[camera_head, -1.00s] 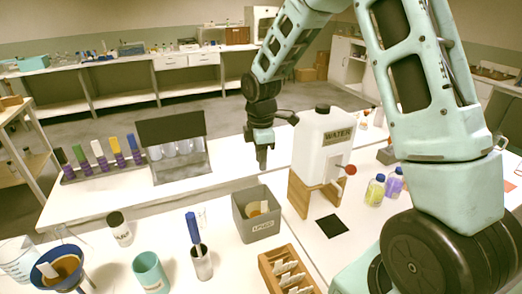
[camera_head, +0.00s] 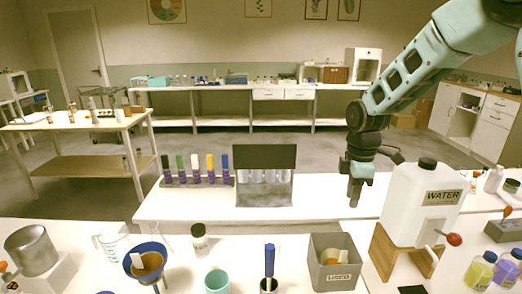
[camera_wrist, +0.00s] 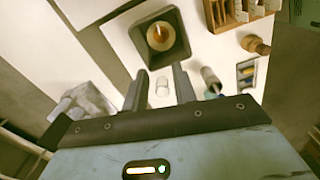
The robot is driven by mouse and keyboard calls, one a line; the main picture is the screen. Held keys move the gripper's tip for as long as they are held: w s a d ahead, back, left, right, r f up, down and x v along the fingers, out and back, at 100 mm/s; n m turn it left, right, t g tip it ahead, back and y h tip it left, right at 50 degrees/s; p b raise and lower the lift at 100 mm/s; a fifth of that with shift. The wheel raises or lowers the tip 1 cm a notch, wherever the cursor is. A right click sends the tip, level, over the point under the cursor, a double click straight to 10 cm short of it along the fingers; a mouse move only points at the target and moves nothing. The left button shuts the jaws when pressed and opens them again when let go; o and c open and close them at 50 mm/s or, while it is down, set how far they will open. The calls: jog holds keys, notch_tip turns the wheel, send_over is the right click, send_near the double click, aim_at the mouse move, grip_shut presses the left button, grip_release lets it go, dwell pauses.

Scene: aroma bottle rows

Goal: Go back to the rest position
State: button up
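My gripper (camera_head: 355,196) hangs pointing down above the middle table, between the dark-topped bottle rack and the white water container. In the wrist view my gripper (camera_wrist: 160,88) shows two dark fingers spread apart with nothing held between them. The grey box labelled as used (camera_head: 334,276) stands on the front table below and left of my gripper; it also shows in the wrist view (camera_wrist: 135,38) ahead of the fingers, with a tan round thing inside.
The white water container (camera_head: 423,200) on its wooden stand is right of my gripper. The rack with the dark top (camera_head: 265,158) and a row of colored-cap bottles (camera_head: 196,170) stand left. A teal cup (camera_head: 217,282) and a blue funnel (camera_head: 146,260) are on the front table.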

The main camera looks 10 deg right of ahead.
jog(key=s+a+r+m, duration=0.1)
jog(key=s+a+r, duration=0.1)
jog(key=s+a, duration=0.6)
jog(key=s+a+r+m, duration=0.2)
jog(key=s+a, duration=0.3)
jog(key=a, duration=0.4)
jog(key=s+a+m, duration=0.1)
jog(key=s+a, duration=0.1)
jog(key=s, duration=0.5)
jog(key=s+a+m, duration=0.2)
jog(key=s, duration=0.6)
jog(key=shift+a+f+y, duration=0.15)
jog(key=shift+a+y, duration=0.15)
jog(key=shift+a, duration=0.05)
